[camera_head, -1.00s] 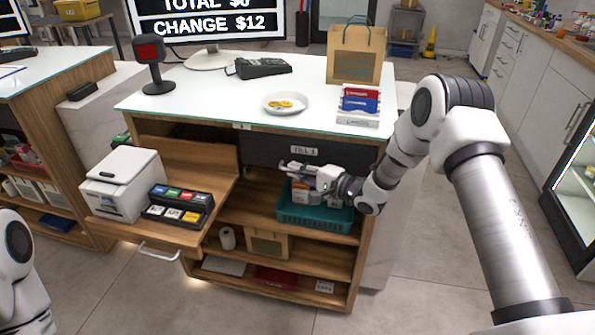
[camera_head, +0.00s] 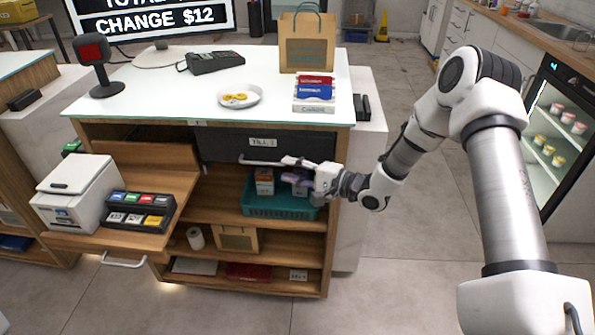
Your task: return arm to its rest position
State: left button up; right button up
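My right arm comes in from the right. Its gripper (camera_head: 290,168) is in front of the counter, just below the till drawer (camera_head: 215,147) and close to the right end of the drawer's metal handle (camera_head: 262,162). The drawer, labelled TILL 1, looks shut. The gripper overlaps the handle's end in the picture; I cannot tell whether they touch. Its fingers are small and seen against the shelf goods, so whether it is open or shut is unclear. No held object is clearly visible. My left arm and gripper are out of view.
A teal basket (camera_head: 272,208) with boxes sits on the shelf below the gripper. A pulled-out shelf at left holds a white printer (camera_head: 75,195) and a key block (camera_head: 140,210). A paper bag (camera_head: 307,42) stands on the counter top. Open floor lies at right.

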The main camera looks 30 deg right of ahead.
jog(key=shift+v, duration=1.05)
jog(key=s+a+f+g+h+p, duration=0.1)
jog(key=s+a+f+g+p, duration=0.5)
jog(key=s+a+f, duration=0.4)
jog(key=s+a+f+n+g+h+p, duration=0.1)
jog(key=s+f+n+g+h, duration=0.1)
jog(key=s+f, duration=0.3)
jog(key=s+a+f+n+g+h+p, duration=0.1)
jog(key=s+a+f+n+g+h, duration=0.1)
jog(key=s, duration=0.5)
jog(key=s+d+f+n+g+h, duration=0.1)
jog(key=s+d+n+g+h, duration=0.3)
jog(key=s, duration=0.8)
jog(key=d+n, duration=0.2)
jog(key=n, duration=0.2)
jog(key=shift+s+f+n+h+b, duration=0.25)
jog(key=shift+f+n+h+b, duration=0.05)
jog(key=shift+f+n, duration=0.1)
